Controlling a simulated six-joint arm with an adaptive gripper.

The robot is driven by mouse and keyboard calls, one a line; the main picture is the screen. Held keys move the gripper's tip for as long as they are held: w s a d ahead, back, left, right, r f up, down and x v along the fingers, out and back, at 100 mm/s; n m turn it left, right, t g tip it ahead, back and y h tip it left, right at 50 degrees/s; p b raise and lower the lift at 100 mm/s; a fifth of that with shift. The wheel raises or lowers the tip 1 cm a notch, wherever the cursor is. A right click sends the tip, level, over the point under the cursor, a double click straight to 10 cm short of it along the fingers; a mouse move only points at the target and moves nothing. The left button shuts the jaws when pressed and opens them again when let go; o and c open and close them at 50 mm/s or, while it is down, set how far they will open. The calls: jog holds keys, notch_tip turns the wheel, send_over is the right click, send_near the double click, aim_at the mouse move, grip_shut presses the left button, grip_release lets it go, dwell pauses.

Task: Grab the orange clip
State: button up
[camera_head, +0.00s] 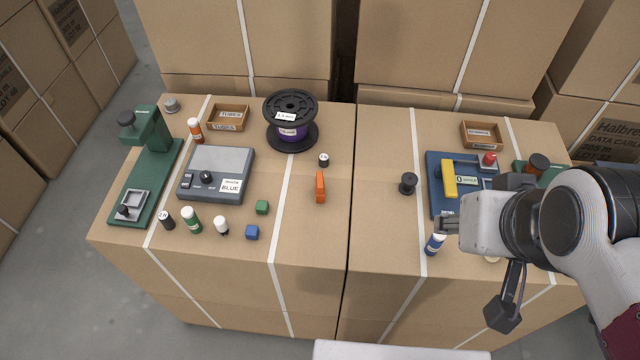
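The orange clip (320,187) stands or lies on the cardboard box top near the middle, just left of the gap between the two boxes. Nothing touches it. My gripper (447,227) is at the right, over the right box near the blue device, well to the right of the clip. Its dark fingertips point left. They are small here, so I cannot tell whether they are open or shut.
A black spool (408,183) stands between clip and gripper.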

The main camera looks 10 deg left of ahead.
jog(key=w+a+f+t+y, duration=0.1)
jog(key=w+a+f, duration=0.15)
jog(key=w, duration=0.25)
jog(key=w+a+f+y, duration=0.1)
jog(key=w+a, duration=0.3)
jog(key=w, duration=0.2)
jog(key=t, duration=0.3)
send_over(320, 185)
jog(key=s+d, duration=0.1)
jog(key=d, duration=0.4)
notch_tip(320, 185, down, 12)
jog(key=shift+s+a+f+n+t, duration=0.2)
jog(key=shift+a+f+t, duration=0.5)
jog(key=shift+f, duration=1)
jog(key=shift+s+a+f+n+t, duration=0.15)
jog(key=shift+a+f+n+t, duration=0.5)
jog(key=shift+f, duration=1.05)
jog(key=shift+s+a+f+m+t, duration=0.15)
jog(key=shift+a+f+t, duration=0.3)
jog(key=shift+a+f, duration=0.9)
jog(key=shift+d+f, duration=0.35)
jog(key=shift+d, duration=0.05)
jog(key=shift+x, duration=1.3)
jog(key=shift+x, duration=2.6)
